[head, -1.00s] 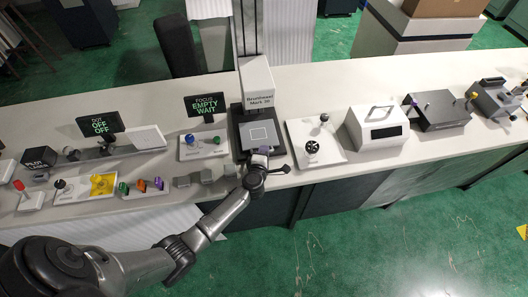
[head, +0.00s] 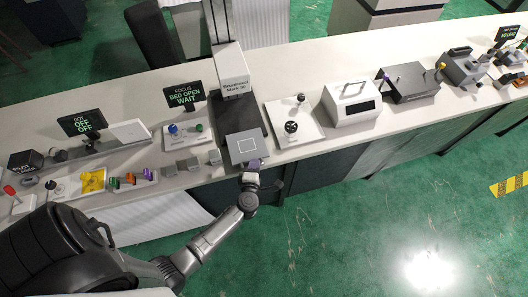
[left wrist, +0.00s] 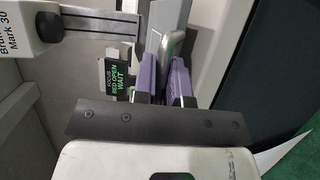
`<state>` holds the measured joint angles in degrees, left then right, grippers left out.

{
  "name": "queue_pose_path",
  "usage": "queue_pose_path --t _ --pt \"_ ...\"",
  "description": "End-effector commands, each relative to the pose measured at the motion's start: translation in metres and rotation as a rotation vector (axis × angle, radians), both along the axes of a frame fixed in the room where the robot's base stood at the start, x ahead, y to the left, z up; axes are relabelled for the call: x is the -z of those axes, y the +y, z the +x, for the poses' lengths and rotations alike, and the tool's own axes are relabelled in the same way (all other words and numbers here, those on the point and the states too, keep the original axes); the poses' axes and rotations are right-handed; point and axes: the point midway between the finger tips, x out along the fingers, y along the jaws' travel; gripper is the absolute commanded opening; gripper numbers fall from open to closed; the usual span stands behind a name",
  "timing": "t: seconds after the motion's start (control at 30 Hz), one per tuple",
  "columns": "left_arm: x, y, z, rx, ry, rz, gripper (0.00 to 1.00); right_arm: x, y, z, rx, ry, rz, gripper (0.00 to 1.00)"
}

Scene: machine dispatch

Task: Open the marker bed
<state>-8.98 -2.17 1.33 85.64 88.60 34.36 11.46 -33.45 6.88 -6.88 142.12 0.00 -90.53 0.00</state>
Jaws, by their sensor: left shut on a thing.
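The marker, a white and dark machine (head: 232,72) labelled Mark 30, stands on the bench in the head view. Its grey bed (head: 247,147), with a light square outline, sticks out past the dark base towards the bench's front edge. The sign (head: 184,95) beside it reads "FOCUS BED OPEN WAIT". My left gripper (head: 253,165) is at the bed's front edge. In the left wrist view its purple fingers (left wrist: 164,82) are shut on a grey rounded handle (left wrist: 173,45) of the bed. The fingers hide part of the handle. My right gripper is not in view.
Left of the marker is a panel with blue and green knobs (head: 188,134), with small grey blocks (head: 190,163) in front. To the right are a white plate with a black handwheel (head: 292,127) and a white box (head: 351,103). Green floor (head: 350,225) lies open in front.

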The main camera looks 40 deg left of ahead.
Motion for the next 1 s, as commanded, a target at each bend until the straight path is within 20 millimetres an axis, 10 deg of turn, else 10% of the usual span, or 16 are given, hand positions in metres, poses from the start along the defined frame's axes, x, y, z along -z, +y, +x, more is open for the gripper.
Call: queue_pose_path --t 0.37,0.5,1.0 --pt "0.000 -0.003 -0.006 -0.004 0.000 -0.001 0.00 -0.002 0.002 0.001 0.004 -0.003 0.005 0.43" --pt "0.000 -0.003 -0.006 -0.005 0.000 -0.001 0.22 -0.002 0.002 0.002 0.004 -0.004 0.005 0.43" --pt "-0.008 -0.022 -0.034 -0.006 0.004 -0.002 0.22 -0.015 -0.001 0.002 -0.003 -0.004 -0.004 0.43"
